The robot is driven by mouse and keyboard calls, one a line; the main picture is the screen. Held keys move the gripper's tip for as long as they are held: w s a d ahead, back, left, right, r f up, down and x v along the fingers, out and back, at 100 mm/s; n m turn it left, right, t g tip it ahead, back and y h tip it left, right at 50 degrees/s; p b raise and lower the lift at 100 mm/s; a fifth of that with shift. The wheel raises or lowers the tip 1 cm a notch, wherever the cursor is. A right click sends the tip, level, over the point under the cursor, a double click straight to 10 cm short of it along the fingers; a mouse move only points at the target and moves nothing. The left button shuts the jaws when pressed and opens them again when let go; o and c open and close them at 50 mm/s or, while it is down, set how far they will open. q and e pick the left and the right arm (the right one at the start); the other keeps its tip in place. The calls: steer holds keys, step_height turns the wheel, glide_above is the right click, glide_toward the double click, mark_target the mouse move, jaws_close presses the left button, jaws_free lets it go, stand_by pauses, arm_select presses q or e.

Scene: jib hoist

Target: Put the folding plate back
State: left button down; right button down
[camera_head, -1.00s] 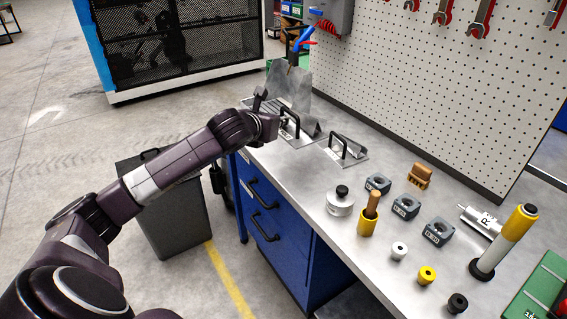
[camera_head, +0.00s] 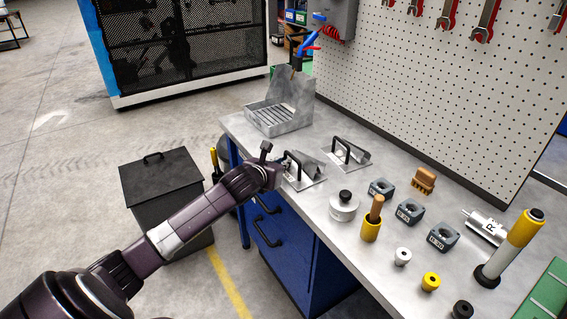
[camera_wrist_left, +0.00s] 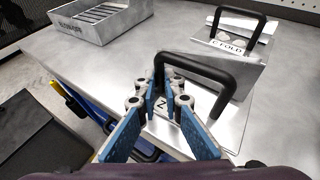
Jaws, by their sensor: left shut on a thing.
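A bent grey metal plate (camera_head: 308,178) with a black loop handle is at the front left edge of the workbench. In the left wrist view, the plate (camera_wrist_left: 204,128) has a letter Z on it, partly covered by my fingers. My left gripper (camera_head: 281,168) is shut on the plate's black handle, and its blue-padded fingers (camera_wrist_left: 158,92) show in the wrist view. The plate is at or just above the bench top; I cannot tell if it touches. A second plate (camera_head: 352,156), labelled "C FOLD" in the wrist view (camera_wrist_left: 226,46), stands beside it. My right gripper is out of view.
A grey slatted tray with a tall back (camera_head: 297,122) stands at the bench's far left end. A round weight (camera_head: 343,208), numbered blocks (camera_head: 408,211) and several small knobs fill the right side. A dark bin (camera_head: 160,185) stands on the floor left of the bench.

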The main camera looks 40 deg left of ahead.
arm_select(q)
steer(key=shift+r, duration=0.15)
steer(key=c, duration=2.5)
jaws_free()
steer(key=shift+f, duration=0.25)
steer(key=o, duration=0.4)
steer(key=shift+r, duration=0.2)
steer(key=v, duration=1.2)
